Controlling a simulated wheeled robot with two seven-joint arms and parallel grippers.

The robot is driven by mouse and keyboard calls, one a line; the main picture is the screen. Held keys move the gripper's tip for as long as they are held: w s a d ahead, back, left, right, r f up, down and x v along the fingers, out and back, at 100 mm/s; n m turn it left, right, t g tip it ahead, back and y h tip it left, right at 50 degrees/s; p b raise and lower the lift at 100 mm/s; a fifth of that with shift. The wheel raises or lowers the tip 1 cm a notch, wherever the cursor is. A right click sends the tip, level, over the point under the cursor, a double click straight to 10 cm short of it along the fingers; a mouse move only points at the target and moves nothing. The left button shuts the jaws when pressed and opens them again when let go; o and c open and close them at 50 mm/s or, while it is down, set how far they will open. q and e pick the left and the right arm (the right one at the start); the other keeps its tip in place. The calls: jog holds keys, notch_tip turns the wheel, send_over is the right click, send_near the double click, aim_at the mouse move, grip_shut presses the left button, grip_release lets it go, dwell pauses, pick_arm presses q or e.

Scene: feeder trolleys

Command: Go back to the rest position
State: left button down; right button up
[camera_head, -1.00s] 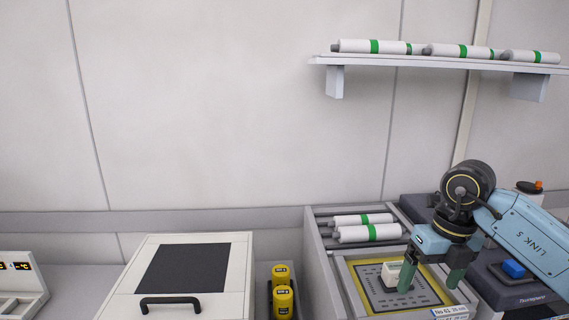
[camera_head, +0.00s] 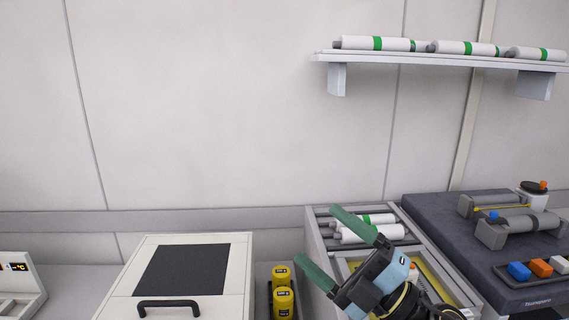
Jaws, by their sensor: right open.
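My right gripper (camera_head: 334,243) shows at the lower right of the middle. Its two green fingers point up and to the left and stand wide apart, with nothing between them. The white block that lay on the plate is mostly hidden behind the gripper. My left gripper is not in view.
White rolls with green bands (camera_head: 367,230) lie in the trolley (camera_head: 316,250). More rolls lie on the wall shelf (camera_head: 440,60). Yellow canisters (camera_head: 283,300) stand beside a white box with a black handle (camera_head: 168,304). A dark bench (camera_head: 430,215) holds coloured blocks (camera_head: 519,271).

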jog(key=s+d+f+m+t+h, duration=0.2)
jog(key=s+d+f+m+h, duration=0.1)
jog(key=d+f+m+h, duration=1.5)
jog(key=s+a+f+m+g+h, duration=0.1)
jog(key=s+f+m+g, duration=0.4)
jog(key=s+f, duration=0.4)
jog(key=s+a+f+m+g, duration=0.2)
jog(key=s+f+g, duration=0.45)
jog(key=s, duration=0.45)
notch_tip(320, 180, down, 28)
jog(key=s+g+b, duration=0.1)
jog(key=s+b, duration=0.1)
jog(key=b, duration=0.3)
pick_arm(q)
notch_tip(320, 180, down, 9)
jog(key=b, duration=0.3)
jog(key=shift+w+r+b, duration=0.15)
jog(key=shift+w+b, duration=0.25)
pick_arm(e)
jog(key=s+d+f+g, duration=0.1)
jog(key=s+d+f, duration=0.2)
jog(key=s+f, duration=1.3)
notch_tip(320, 180, down, 3)
jog(key=shift+d+r, duration=0.1)
jog(key=shift+d, duration=0.1)
jog(key=shift+s+g, duration=0.1)
jog(key=shift+g, duration=0.15)
